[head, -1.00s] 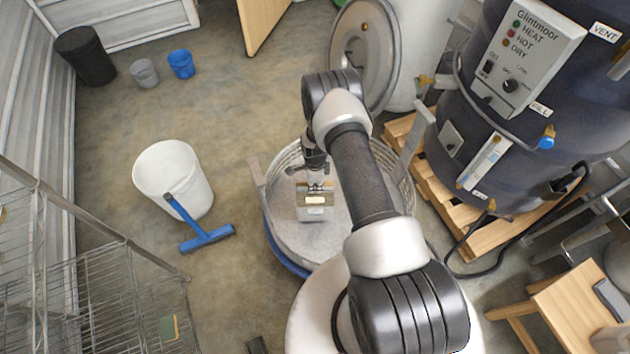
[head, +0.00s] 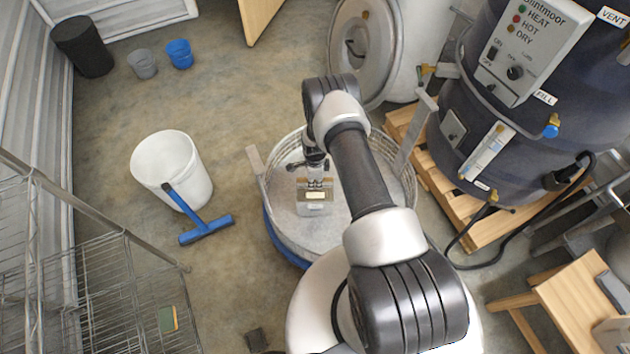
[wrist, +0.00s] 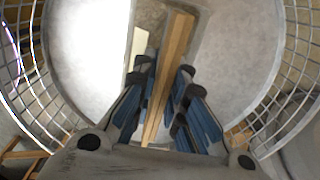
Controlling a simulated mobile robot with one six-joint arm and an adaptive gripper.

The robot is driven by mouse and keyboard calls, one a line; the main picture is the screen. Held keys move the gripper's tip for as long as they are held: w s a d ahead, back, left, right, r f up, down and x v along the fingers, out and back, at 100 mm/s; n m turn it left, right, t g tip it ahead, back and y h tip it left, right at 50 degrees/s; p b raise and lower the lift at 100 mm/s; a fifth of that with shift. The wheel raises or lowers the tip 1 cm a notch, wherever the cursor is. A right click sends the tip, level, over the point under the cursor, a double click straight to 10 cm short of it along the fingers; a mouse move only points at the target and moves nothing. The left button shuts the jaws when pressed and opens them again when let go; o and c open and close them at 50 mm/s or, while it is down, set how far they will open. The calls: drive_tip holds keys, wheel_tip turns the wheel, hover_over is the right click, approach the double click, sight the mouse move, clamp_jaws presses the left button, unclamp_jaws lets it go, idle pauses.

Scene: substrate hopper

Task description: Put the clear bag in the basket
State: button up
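The clear bag (head: 314,209) has a tan top strip and a pale label. In the head view it is inside the outline of a round wire-walled basket (head: 404,172) with a grey floor. My gripper (head: 316,182) is directly above it, at its top edge. In the wrist view, my gripper (wrist: 167,75) has its fingers close on both sides of the bag's tan strip (wrist: 178,45) and looks shut on it. The wire wall (wrist: 297,65) surrounds the bag there. I cannot tell whether the bag's bottom touches the floor.
A white bucket (head: 172,160) and a blue squeegee (head: 206,229) are left of the basket. A wire rack (head: 100,290) is at lower left. A dark hopper (head: 560,100) on a pallet (head: 425,150) and a wooden stool (head: 575,310) are at right. A round lid (head: 366,50) stands behind.

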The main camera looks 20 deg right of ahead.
drive_tip(key=o, duration=0.3)
drive_tip(key=shift+o, duration=0.2)
drive_tip(key=shift+r, duration=0.1)
